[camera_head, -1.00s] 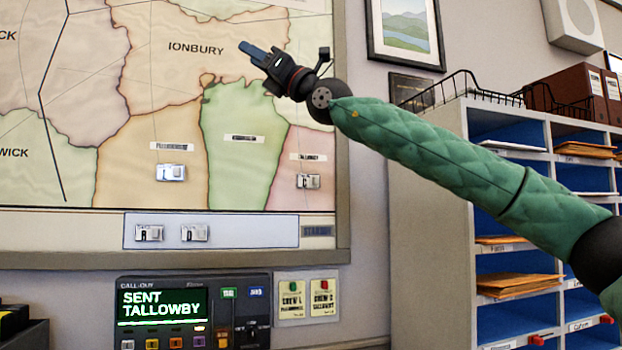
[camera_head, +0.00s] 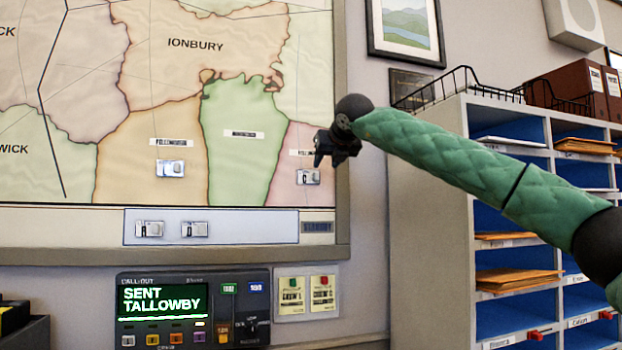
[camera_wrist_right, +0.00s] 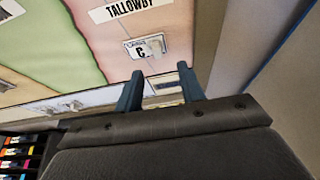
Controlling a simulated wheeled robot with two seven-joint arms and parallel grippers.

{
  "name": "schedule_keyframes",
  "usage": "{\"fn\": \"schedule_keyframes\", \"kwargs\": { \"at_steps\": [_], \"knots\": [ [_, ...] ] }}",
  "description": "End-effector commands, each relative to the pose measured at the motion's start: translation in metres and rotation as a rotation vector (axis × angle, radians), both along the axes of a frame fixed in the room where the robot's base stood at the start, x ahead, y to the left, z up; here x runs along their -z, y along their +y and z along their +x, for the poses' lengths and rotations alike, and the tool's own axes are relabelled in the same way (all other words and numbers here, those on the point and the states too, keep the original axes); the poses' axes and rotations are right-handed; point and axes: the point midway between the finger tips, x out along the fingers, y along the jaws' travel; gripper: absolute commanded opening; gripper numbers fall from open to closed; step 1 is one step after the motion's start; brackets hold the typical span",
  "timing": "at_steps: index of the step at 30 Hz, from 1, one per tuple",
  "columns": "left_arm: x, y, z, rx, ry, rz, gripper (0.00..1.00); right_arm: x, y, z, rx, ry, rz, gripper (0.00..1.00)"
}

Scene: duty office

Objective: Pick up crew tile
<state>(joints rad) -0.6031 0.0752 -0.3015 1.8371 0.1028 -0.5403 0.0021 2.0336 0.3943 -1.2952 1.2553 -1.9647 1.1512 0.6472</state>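A small silver-white crew tile marked C (camera_head: 308,177) sits on the pink Tallowby area of the wall map (camera_head: 240,160). It also shows in the right wrist view (camera_wrist_right: 134,49), below the TALLOWBY label and just beyond my fingertips. Another tile (camera_head: 171,168) sits on the orange area. Two more tiles, one at left (camera_head: 149,230) and one marked D (camera_head: 194,230), are on the pale strip below the map. My right gripper (camera_head: 322,158) is just above and right of the C tile in the head view. Its fingers (camera_wrist_right: 160,84) are apart with nothing between them. My left gripper is out of view.
The map's frame (camera_head: 342,215) runs close to the right of my gripper. Below are a call-out panel (camera_head: 193,275) reading SENT TALLOWBY and two crew cards, left (camera_head: 291,296) and right (camera_head: 322,294). A pigeonhole cabinet (camera_head: 432,220) stands at right under my arm.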

Motion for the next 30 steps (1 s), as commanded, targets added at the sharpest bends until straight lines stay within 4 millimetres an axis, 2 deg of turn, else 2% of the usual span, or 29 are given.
{"fn": "schedule_keyframes", "kwargs": {
  "at_steps": [6,11,21,28,29,30],
  "knots": [
    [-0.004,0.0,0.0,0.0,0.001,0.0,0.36,0.007,0.006,0.018,-0.001,0.001,0.001,0.39],
    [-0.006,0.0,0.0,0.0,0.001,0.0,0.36,0.01,0.01,0.026,-0.001,0.001,0.0,0.39],
    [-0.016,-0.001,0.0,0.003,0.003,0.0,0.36,0.026,0.024,0.062,-0.002,0.001,0.0,0.39],
    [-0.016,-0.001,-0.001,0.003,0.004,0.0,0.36,0.028,0.025,0.064,-0.003,0.0,0.001,0.39],
    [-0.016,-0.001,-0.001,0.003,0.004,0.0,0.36,0.028,0.025,0.064,-0.003,0.0,0.001,0.37],
    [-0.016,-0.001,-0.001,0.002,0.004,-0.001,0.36,0.028,0.025,0.064,-0.003,0.0,0.001,0.29]
  ]
}}
